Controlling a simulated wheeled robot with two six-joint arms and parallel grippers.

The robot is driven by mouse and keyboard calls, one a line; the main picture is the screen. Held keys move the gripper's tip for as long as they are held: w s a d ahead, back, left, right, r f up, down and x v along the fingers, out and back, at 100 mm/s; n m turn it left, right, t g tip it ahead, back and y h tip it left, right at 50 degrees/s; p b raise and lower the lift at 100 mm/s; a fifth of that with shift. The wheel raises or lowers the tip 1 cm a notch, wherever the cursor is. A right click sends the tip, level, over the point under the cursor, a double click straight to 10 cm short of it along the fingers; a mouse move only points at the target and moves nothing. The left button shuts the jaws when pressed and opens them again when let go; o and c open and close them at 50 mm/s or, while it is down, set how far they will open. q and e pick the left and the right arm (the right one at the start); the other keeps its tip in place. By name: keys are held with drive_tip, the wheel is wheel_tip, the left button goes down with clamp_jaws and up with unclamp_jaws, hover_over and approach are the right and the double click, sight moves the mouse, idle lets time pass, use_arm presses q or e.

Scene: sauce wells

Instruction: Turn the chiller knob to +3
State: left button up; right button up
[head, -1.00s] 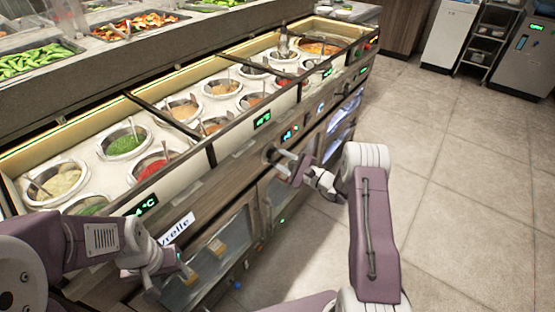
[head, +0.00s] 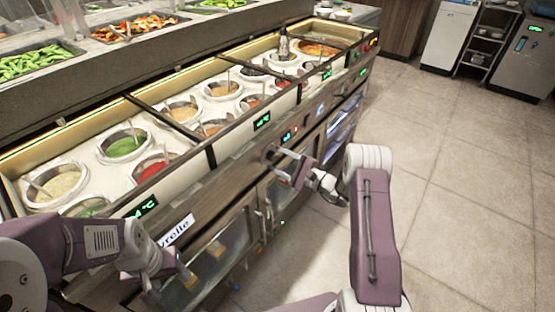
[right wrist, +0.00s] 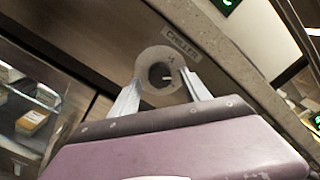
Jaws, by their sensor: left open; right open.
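The chiller knob (right wrist: 161,74) is a dark round knob in a pale grey dial ring, under a "CHILLER" label (right wrist: 181,43) on the counter front. A small light mark shows on the knob's face, toward the right in the right wrist view; I cannot read the scale. My right gripper (right wrist: 160,92) is open, with its two pale fingers at either side of the dial's lower part; contact cannot be told. In the head view my right gripper (head: 281,160) is at the counter front. My left gripper (head: 182,268) is open and empty, low at the bottom left.
The sauce counter (head: 232,140) holds several wells with spoons. Green displays (head: 262,121) line its front edge. Glass-fronted cabinets (head: 222,248) with door handles (head: 264,216) lie below. Open tiled floor (head: 460,190) is at the right.

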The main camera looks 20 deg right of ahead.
drive_tip(key=p+v, duration=0.1)
drive_tip(key=v, duration=0.7)
drive_tip(key=shift+s+d, duration=0.15)
drive_tip(key=shift+s, duration=0.05)
